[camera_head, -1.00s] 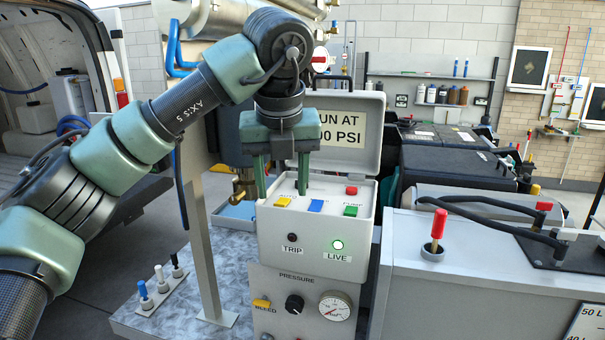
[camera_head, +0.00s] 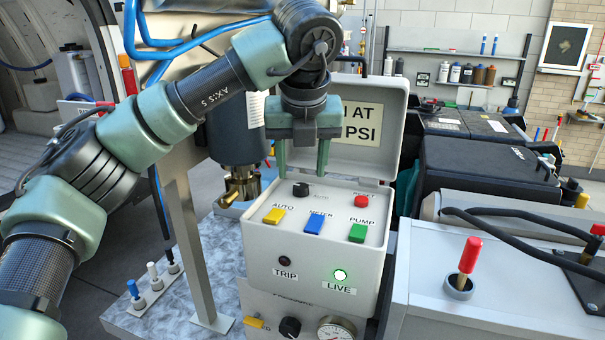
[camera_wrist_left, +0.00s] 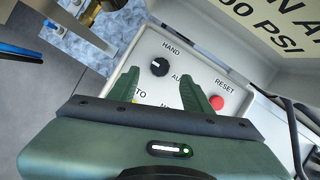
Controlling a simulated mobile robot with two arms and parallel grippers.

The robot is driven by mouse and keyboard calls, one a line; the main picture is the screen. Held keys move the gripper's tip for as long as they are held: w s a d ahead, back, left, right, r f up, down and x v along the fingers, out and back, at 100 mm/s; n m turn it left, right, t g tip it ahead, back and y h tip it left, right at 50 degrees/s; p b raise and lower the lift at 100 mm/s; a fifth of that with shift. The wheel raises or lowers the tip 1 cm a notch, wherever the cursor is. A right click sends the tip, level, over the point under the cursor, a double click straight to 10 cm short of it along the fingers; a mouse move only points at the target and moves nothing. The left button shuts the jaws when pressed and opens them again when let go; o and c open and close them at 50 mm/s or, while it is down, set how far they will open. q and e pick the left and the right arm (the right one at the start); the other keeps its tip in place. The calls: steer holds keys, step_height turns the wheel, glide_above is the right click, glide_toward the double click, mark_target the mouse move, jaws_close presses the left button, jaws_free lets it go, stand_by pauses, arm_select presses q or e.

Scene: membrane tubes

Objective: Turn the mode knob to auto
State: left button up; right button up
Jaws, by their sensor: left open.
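The mode knob (camera_head: 301,189) is a small black knob with a white mark on top of the white control box (camera_head: 262,240). In the left wrist view the knob (camera_wrist_left: 159,67) has a HAND label above it and a partly hidden AUTO label at its lower right. My left gripper (camera_head: 302,172) is open, fingers pointing down, above the back of the panel near the knob. In the left wrist view the knob shows beyond and between the two green fingertips (camera_wrist_left: 172,88), and nothing is between the pads. My right gripper is not in view.
Yellow (camera_head: 274,215), blue (camera_head: 315,224) and green (camera_head: 357,233) buttons line the panel front; a red RESET button (camera_head: 361,201) sits right of the knob. The raised lid (camera_head: 393,120) stands close behind my gripper. A brass fitting (camera_head: 240,185) is at left.

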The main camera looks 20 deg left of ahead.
mark_target(301, 186)
arm_select(q)
steer(key=p+x, duration=0.1)
steer(key=x, duration=0.2)
steer(key=shift+w+a+f, duration=0.15)
steer(key=shift+f, duration=0.1)
steer(key=shift+w+f, duration=0.25)
steer(key=shift+f, duration=0.2)
steer(key=shift+s, duration=0.1)
steer(key=shift+c, duration=1.2)
jaws_close()
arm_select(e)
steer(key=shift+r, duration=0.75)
